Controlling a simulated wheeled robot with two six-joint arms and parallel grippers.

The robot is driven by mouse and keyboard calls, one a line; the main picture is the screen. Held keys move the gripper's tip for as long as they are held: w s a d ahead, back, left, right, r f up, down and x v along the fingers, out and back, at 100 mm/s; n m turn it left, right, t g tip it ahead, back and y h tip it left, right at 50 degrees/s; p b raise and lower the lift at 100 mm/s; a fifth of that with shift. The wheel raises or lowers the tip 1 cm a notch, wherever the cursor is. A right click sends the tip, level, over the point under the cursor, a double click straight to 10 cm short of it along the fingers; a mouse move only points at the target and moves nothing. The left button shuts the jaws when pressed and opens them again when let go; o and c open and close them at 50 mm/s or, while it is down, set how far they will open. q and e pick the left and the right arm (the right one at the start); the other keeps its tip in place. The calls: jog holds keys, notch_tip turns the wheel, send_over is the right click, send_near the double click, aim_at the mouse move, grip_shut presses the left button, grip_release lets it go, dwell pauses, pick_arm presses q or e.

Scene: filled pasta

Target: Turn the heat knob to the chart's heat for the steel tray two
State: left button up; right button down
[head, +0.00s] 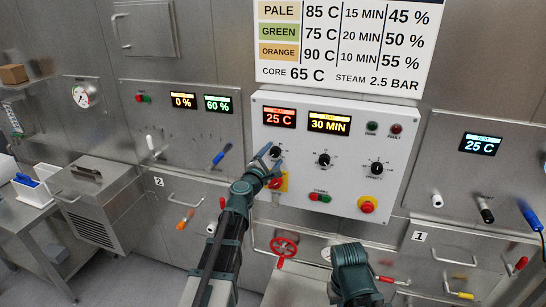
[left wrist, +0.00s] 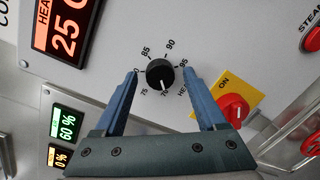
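The heat knob (head: 276,152) is a black dial at the left of the white control panel (head: 340,128). In the left wrist view the heat knob (left wrist: 160,73) has its white mark facing down the picture, near 70 on its scale. My left gripper (head: 272,160) is open, with blue fingers on either side of the knob and a small gap on each side. The heat display (head: 279,117) reads 25 C in red. The chart (head: 345,45) reads pale 85 C, green 75 C, orange 90 C. No steel tray can be made out.
A red switch on a yellow plate (left wrist: 236,108) sits close beside the right finger. Two more black knobs, the middle one (head: 323,160) and right one (head: 376,168), are on the panel. My right arm (head: 352,272) is low in front; its fingers do not show.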

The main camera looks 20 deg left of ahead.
pick_arm(q)
grip_shut()
jog(key=shift+m, duration=0.3)
jog(key=m+p, duration=0.1)
jog(key=m, duration=0.3)
jog(key=shift+m, duration=0.3)
jog(key=m, duration=0.4)
jog(key=shift+d+m+g+y, duration=0.1)
jog(key=shift+m+g+y, duration=0.2)
jog(key=shift+m+y, duration=0.1)
jog(key=shift+p, duration=0.3)
jog(key=shift+s, duration=0.1)
jog(key=shift+o, duration=0.6)
grip_release()
